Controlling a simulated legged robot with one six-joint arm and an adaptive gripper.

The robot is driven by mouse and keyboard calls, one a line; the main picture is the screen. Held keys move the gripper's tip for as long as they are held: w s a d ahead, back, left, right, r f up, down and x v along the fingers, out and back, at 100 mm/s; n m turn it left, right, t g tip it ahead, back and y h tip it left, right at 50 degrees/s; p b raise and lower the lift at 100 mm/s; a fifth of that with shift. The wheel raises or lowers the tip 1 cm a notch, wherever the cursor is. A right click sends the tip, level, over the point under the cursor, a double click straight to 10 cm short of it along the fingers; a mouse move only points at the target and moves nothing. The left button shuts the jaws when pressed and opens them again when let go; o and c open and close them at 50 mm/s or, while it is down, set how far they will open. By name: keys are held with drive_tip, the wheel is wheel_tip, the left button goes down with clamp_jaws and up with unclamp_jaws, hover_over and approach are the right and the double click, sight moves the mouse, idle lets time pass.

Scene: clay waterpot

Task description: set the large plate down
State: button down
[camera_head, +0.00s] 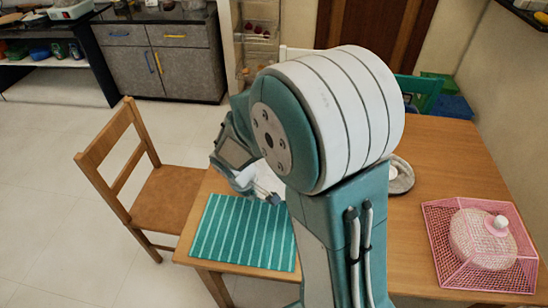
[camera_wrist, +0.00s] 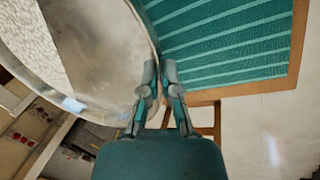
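The large plate (camera_wrist: 105,55) is pale and shiny and fills the upper left of the wrist view, cut off by the frame. My gripper (camera_wrist: 159,74) has its two fingertips close together on either side of the plate's rim, so it looks shut on it. In the head view my gripper (camera_head: 247,181) is low over the table, and a pale part of the plate (camera_head: 268,180) shows beside it; my arm hides most of it. A teal striped placemat (camera_head: 241,233) lies just in front, and it also shows in the wrist view (camera_wrist: 225,40). I cannot tell whether the plate touches the table.
The wooden table (camera_head: 415,220) carries a pink mesh cover (camera_head: 481,248) at the right and a round grey item (camera_head: 401,176) behind my arm. A wooden chair (camera_head: 150,180) stands at the table's left. The placemat's striped surface is bare.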

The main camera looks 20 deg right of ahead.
drive_tip(key=s+r+n, duration=0.1)
drive_tip(key=s+n, duration=0.1)
drive_tip(key=s, duration=0.2)
drive_tip(key=w+f, duration=0.1)
drive_tip(key=w, duration=0.1)
drive_tip(key=w+f, duration=0.1)
drive_tip(key=w, duration=0.2)
drive_tip(key=w+d+f, duration=0.1)
drive_tip(key=w, duration=0.2)
drive_tip(key=shift+w+f, duration=0.25)
drive_tip(key=shift+f, duration=0.05)
drive_tip(key=w+f, duration=0.4)
drive_tip(key=f, duration=0.1)
drive_tip(key=shift+w+d+f, duration=0.1)
drive_tip(key=shift+w+d, duration=0.1)
drive_tip(key=shift+w, duration=0.1)
drive_tip(key=shift+w+f, duration=0.35)
drive_tip(key=shift+f, duration=1.6)
drive_tip(key=c, duration=0.8)
unclamp_jaws()
drive_tip(key=shift+f, duration=0.1)
